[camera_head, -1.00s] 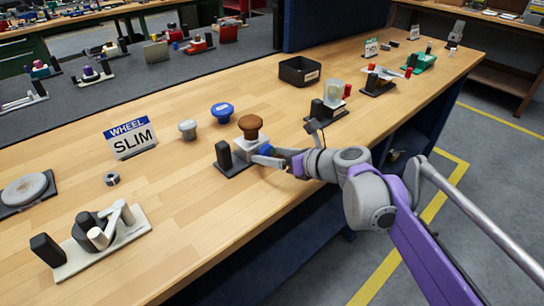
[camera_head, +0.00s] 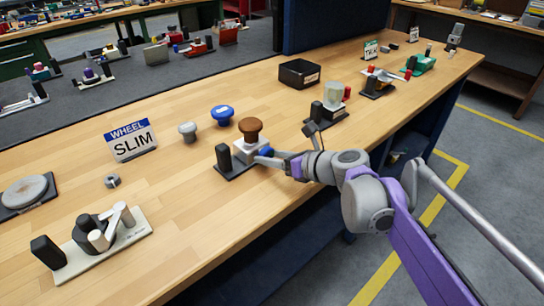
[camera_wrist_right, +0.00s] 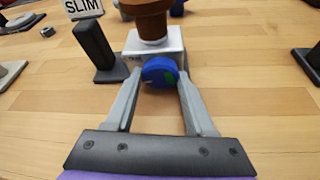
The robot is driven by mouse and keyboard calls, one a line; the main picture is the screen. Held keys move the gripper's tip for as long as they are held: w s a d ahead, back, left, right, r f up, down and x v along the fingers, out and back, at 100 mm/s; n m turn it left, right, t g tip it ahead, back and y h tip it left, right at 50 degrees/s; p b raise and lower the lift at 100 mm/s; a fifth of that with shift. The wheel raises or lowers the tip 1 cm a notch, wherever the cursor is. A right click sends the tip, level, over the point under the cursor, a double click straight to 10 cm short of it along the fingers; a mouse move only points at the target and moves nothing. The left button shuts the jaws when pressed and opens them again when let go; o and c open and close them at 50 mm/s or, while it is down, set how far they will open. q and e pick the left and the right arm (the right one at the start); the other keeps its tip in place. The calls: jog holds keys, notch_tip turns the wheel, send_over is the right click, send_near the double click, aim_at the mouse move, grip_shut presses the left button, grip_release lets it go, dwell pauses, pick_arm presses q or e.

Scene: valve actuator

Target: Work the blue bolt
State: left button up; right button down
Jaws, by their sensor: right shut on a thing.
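The blue bolt (camera_wrist_right: 160,72) has a round blue head with a green mark on its face. It sits at the front of a white block (camera_wrist_right: 172,40) topped by a brown knob (camera_head: 250,129). In the head view the bolt (camera_head: 267,151) is a small blue spot at the right side of the block. My right gripper (camera_wrist_right: 161,75) is shut on the bolt head, with one finger on each side of it. In the head view my right gripper (camera_head: 264,157) reaches in from the right. My left gripper is not in view.
A black post (camera_head: 224,157) stands on the dark base left of the block. A blue knob (camera_head: 222,114) and a grey knob (camera_head: 188,131) stand behind. A "WHEEL SLIM" sign (camera_head: 131,140) stands to the left. The table's front edge runs below my right arm.

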jog(key=shift+s+a+r+n+t+h+p, duration=0.15)
jog(key=shift+n+t+h+p, duration=0.25)
jog(key=shift+n+p, duration=0.75)
jog(key=shift+n+t+h+p, duration=0.5)
jog(key=shift+n+h+p, duration=0.5)
jog(key=shift+p, duration=0.3)
jog(key=shift+f, duration=0.2)
jog(key=shift+c, duration=1.2)
grip_release()
jog(key=shift+p+v, duration=1.15)
jog(key=shift+v, duration=4.25)
